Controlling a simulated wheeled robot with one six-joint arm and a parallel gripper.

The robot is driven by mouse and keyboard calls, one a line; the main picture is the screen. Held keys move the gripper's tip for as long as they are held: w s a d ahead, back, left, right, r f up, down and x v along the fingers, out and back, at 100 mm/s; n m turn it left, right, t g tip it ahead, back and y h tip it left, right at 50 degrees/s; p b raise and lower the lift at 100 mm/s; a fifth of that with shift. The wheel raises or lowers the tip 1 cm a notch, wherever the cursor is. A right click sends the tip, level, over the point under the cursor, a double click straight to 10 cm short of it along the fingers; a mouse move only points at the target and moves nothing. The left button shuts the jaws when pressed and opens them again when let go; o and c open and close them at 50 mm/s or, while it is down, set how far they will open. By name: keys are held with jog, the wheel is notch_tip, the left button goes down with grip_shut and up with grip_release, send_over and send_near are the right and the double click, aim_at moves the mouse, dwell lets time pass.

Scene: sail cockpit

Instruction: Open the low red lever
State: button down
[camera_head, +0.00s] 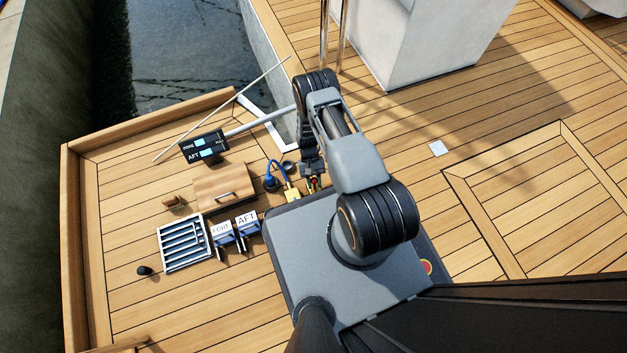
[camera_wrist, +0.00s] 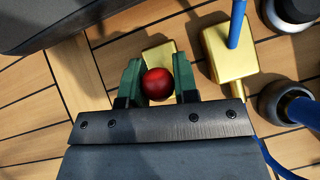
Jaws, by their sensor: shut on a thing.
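The low red lever shows as a round red knob (camera_wrist: 157,84) in front of a brass block (camera_wrist: 158,53) in the wrist view. My gripper (camera_wrist: 158,74) has its green fingers on either side of the knob, shut on it. The lever's shaft is hidden under the knob, so its angle cannot be told. In the head view my gripper (camera_head: 312,180) points down beside the deck fittings, and only a small bit of red shows at its tips.
A second brass block (camera_wrist: 222,62) with a blue rod stands close on the right in the wrist view. Dark round fittings (camera_wrist: 285,103) are beyond it. In the head view, a wooden box (camera_head: 218,183), FORE and AFT tags (camera_head: 246,219) and a grille (camera_head: 183,243) lie left.

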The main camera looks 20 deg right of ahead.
jog(key=shift+w+f+g, duration=0.25)
jog(key=shift+w+g, duration=0.35)
jog(key=shift+g, duration=0.45)
jog(key=shift+w+f+g, duration=0.2)
jog(key=shift+w+g, duration=0.4)
jog(key=shift+g, duration=0.75)
jog(key=c, duration=1)
grip_release()
